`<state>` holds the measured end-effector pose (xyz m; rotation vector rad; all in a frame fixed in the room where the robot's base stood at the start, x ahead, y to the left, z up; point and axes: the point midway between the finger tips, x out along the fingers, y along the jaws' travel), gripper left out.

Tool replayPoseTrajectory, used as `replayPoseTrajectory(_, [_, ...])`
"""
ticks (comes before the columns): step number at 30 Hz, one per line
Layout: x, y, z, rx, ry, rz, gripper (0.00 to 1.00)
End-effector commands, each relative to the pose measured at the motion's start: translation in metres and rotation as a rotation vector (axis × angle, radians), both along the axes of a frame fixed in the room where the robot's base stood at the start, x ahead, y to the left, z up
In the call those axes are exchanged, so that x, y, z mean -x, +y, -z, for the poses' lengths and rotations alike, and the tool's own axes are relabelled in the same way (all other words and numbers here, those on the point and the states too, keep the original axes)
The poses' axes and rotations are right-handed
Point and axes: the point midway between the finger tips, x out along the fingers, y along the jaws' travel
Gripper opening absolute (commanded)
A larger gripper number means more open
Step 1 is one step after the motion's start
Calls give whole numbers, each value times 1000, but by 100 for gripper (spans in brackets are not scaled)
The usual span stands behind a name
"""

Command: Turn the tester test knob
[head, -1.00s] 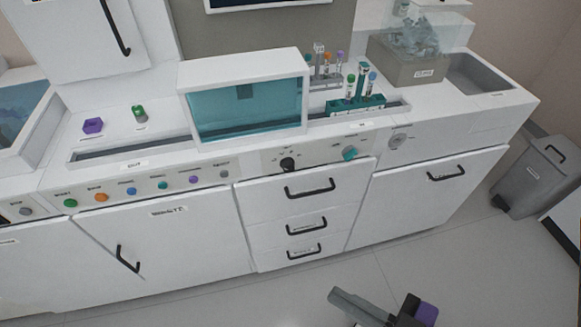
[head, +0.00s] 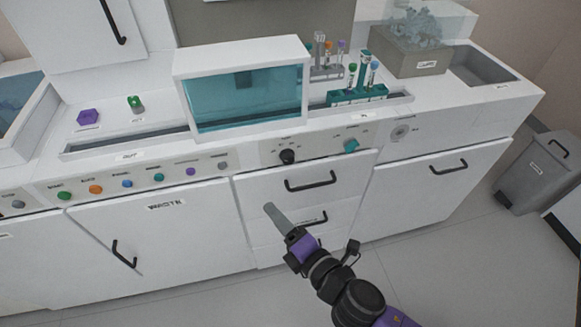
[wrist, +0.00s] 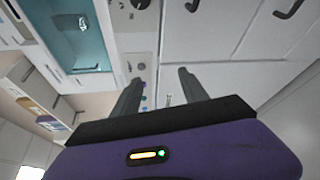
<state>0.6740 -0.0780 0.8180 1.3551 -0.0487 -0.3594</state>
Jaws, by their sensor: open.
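A black knob (head: 287,156) and a teal knob (head: 350,145) sit on the front panel (head: 318,148) under the teal-windowed box. Their labels are too small to read, so I cannot tell which is the test knob. A dark knob (wrist: 140,3) also shows at the top edge of the wrist view. My gripper (head: 272,209) is in front of the drawers, below the black knob and apart from it. In the wrist view its two fingers (wrist: 158,77) are spread with nothing held between them.
Drawer handles (head: 310,185) stick out below the panel. A row of coloured buttons (head: 127,183) lies to the left. A teal tube rack (head: 358,97) stands on the counter above. A grey bin (head: 541,172) stands on the floor at the right.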

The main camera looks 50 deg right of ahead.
Motion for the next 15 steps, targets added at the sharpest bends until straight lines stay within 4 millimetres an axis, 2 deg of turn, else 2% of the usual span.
replayPoseTrajectory(1, [-14,-15,1,184,37,29,52])
replayPoseTrajectory(3, [-24,-37,-1,461,117,77,52])
replayPoseTrajectory(7, [-25,-68,-7,907,293,160,52])
replayPoseTrajectory(10, [-14,-81,-10,1125,407,194,52])
replayPoseTrajectory(15, [-10,-88,-14,1253,485,210,52])
